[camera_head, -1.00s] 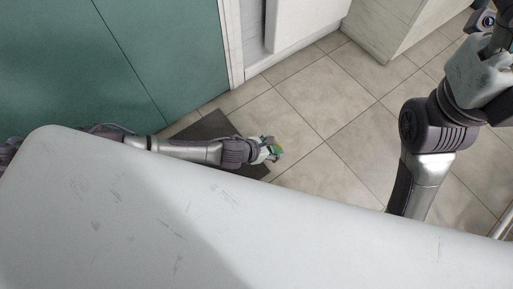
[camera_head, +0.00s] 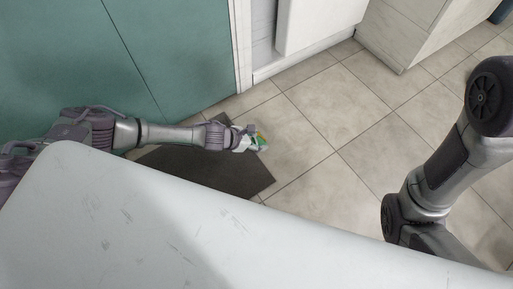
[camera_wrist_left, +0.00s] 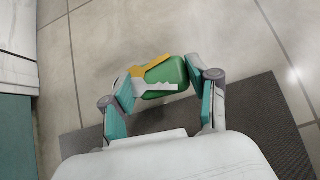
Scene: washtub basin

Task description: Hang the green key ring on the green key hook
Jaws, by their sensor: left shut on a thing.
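My left gripper (camera_head: 259,138) reaches in from the left over the floor. In the left wrist view, its two teal-padded fingers (camera_wrist_left: 165,98) are shut on the green key ring (camera_wrist_left: 166,74). The key ring has a green fob, a yellow-orange key and a silver-white key. It also shows as a small green and yellow patch (camera_head: 262,141) at the gripper's tip in the head view. It is held in the air, clear of the floor. The green key hook is not in view. My right arm shows at the right, but its gripper is outside the frame.
A dark mat (camera_head: 214,174) lies on the tiled floor (camera_head: 330,120) under my left arm. A teal panel (camera_head: 170,60) stands at the upper left, with a white door frame and a white cabinet (camera_head: 398,35) farther right. The floor in the middle is clear.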

